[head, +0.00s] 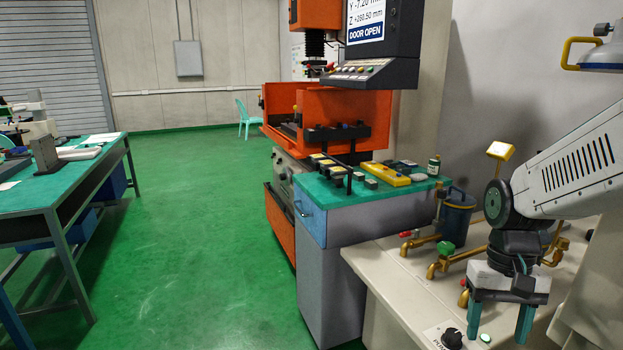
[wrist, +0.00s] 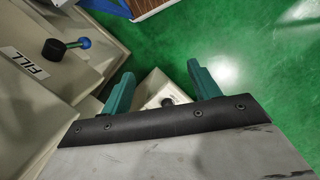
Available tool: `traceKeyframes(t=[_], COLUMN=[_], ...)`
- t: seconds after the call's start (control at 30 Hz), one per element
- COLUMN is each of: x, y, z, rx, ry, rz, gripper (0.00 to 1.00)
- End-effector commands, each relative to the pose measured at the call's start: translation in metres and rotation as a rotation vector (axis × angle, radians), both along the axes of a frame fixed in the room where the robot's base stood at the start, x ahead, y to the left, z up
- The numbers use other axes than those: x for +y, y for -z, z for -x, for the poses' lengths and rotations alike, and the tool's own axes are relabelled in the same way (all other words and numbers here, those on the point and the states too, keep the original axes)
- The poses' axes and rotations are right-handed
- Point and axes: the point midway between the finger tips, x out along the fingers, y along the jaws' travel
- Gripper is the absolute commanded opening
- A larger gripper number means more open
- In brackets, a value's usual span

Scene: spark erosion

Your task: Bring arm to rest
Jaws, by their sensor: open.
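My gripper (head: 505,318) hangs at the lower right of the head view, fingers pointing down, over a pale machine top. Its two teal fingers are apart with nothing between them. In the wrist view my gripper (wrist: 160,85) also shows open, with a pale cabinet corner, a dark knob and green floor beyond the fingers. My white arm reaches in from the right of the head view, raised above the pale top.
Brass pipes with a green knob (head: 445,247) and a blue-grey canister (head: 456,215) stand close to my gripper. A black knob (head: 452,338) is below it. A teal-topped cabinet (head: 325,195), an orange machine (head: 335,115) and a workbench (head: 50,190) stand around clear green floor.

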Motion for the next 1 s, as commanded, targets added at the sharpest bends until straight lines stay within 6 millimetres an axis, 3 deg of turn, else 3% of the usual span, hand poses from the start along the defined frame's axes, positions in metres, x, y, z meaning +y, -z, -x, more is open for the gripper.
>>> traceKeyframes(t=[0.13,0.4,0.67,1.0], x=[0.015,0.033,0.039,0.04], y=[-0.034,-0.067,-0.086,-0.087], z=[0.046,0.111,0.126,0.126], rx=[-0.055,-0.192,-0.315,-0.323], ry=[-0.077,-0.168,-0.198,-0.204], rz=[-0.001,0.009,0.019,0.019], gripper=[0.61,0.61,0.61,0.61])
